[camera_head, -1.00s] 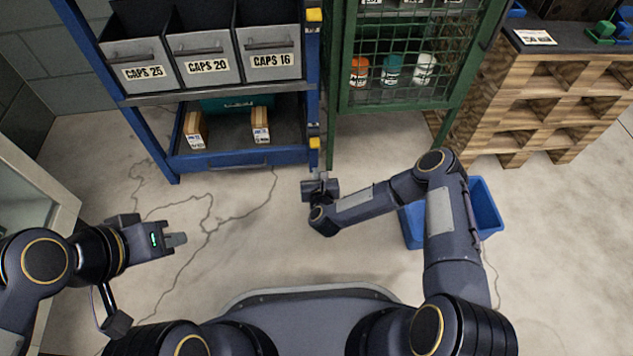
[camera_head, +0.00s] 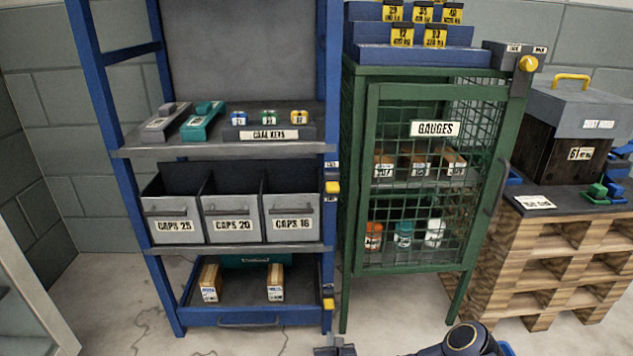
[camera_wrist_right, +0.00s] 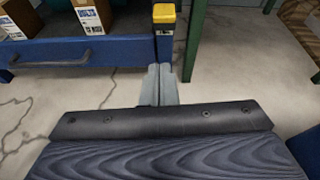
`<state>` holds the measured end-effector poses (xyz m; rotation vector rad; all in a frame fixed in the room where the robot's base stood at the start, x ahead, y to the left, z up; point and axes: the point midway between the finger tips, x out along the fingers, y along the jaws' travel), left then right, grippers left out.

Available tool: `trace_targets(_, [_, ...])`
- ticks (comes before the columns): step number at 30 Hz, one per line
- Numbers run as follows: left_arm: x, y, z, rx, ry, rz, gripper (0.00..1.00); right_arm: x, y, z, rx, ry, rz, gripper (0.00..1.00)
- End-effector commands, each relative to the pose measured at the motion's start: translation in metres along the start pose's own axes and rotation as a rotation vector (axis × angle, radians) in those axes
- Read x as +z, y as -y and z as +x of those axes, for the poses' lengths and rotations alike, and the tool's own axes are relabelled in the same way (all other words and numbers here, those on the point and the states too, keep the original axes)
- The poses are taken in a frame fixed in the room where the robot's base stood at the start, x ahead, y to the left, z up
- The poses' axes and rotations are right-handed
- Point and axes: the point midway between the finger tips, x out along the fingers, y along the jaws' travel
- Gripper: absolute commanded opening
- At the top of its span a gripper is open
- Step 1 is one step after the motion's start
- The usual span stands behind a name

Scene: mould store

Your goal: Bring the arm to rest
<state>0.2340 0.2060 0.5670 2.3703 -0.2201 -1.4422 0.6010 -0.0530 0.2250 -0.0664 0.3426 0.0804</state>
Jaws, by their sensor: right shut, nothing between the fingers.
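My right gripper (camera_head: 335,347) shows at the bottom edge of the head view, in front of the blue shelf rack and the green cabinet, with only its top part in the picture. In the right wrist view its two grey fingers (camera_wrist_right: 159,86) lie together, shut with nothing between them, over the bare floor near the rack's lower corner. Part of my right arm (camera_head: 462,338) shows at the bottom of the head view. My left gripper is outside both views now.
The blue rack (camera_head: 165,285) holds grey bins (camera_head: 232,223) and boxes (camera_head: 275,282). The green mesh cabinet (camera_head: 345,200) stands shut beside it. Stacked pallets (camera_head: 560,262) stand at the right. Floor in front is clear.

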Motion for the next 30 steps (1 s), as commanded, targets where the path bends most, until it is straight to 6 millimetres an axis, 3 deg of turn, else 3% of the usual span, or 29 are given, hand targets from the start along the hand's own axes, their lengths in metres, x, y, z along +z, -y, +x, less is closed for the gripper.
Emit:
trace_targets(4, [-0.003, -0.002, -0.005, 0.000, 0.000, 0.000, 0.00, 0.067, 0.017, -0.001, 0.102, 0.027, -0.267, 0.00])
trace_targets(7, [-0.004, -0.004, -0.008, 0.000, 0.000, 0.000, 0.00, 0.116, 0.030, -0.014, 0.191, 0.036, -0.529, 0.00])
trace_targets(14, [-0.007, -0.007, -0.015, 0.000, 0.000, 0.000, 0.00, 0.205, 0.068, -0.078, 0.350, 0.038, -1.128, 0.00])
trace_targets(18, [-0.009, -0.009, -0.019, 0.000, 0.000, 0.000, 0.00, 0.243, 0.095, -0.135, 0.434, 0.023, -1.458, 0.00])
trace_targets(22, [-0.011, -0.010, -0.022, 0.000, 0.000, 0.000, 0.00, 0.266, 0.119, -0.198, 0.515, 0.005, -1.733, 0.00])
trace_targets(26, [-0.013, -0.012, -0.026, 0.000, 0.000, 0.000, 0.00, 0.278, 0.138, -0.267, 0.606, -0.003, -1.969, 0.00])
trace_targets(30, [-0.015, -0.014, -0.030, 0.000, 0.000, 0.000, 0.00, 0.275, 0.149, -0.341, 0.717, 0.016, -2.178, 0.00])
